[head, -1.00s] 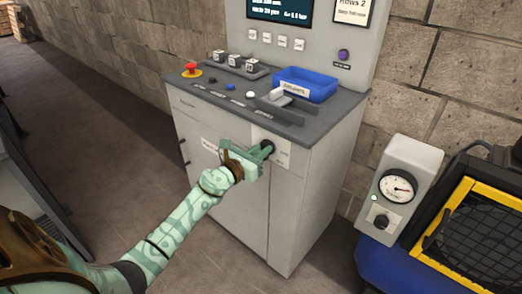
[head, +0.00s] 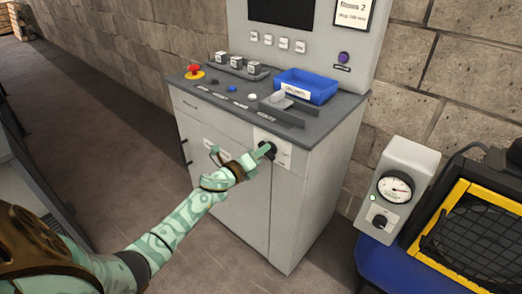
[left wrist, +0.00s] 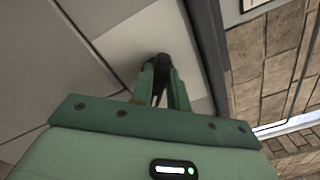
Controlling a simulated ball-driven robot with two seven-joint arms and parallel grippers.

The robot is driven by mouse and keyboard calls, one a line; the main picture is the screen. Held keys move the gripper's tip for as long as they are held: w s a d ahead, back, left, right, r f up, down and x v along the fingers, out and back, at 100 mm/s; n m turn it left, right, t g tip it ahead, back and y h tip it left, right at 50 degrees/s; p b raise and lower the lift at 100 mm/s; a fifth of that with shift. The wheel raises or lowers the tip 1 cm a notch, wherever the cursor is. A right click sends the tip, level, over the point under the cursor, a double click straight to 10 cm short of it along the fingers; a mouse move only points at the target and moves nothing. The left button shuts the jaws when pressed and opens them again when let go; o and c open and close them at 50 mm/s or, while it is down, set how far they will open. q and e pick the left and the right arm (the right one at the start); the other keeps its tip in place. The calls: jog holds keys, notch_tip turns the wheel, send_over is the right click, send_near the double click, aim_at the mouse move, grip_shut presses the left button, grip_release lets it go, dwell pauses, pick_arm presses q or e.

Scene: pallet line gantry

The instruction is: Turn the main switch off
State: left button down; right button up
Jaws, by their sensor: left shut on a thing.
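The main switch (head: 270,149) is a black rotary knob on a pale plate (head: 284,160) at the upper right of the grey cabinet's front. My left gripper (head: 262,153) reaches it from the left and is shut on it. In the left wrist view the dark knob (left wrist: 161,61) sits between the two green fingertips (left wrist: 162,78). The fingers hide part of the knob, and I cannot read the plate's marks. The screen (head: 281,10) above the cabinet is dark. My right gripper is not in view.
The cabinet top holds a red emergency button (head: 194,71), several small buttons and a blue tray (head: 308,87). A gauge box (head: 396,187) and a yellow-framed mesh unit (head: 480,235) stand at the right. The floor left of the cabinet is clear.

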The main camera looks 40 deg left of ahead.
pick_arm(q)
jog(key=shift+a+f+n+p, duration=0.15)
jog(key=shift+n+p, duration=0.35)
jog(key=shift+n, duration=1.4)
jog(key=shift+f+n+p, duration=0.2)
jog(key=shift+n+p, duration=0.25)
jog(key=shift+n, duration=1.45)
jog(key=shift+f+n, duration=0.1)
jog(key=shift+n, duration=0.2)
jog(key=c, duration=1.4)
grip_release()
jog(key=shift+o, duration=0.2)
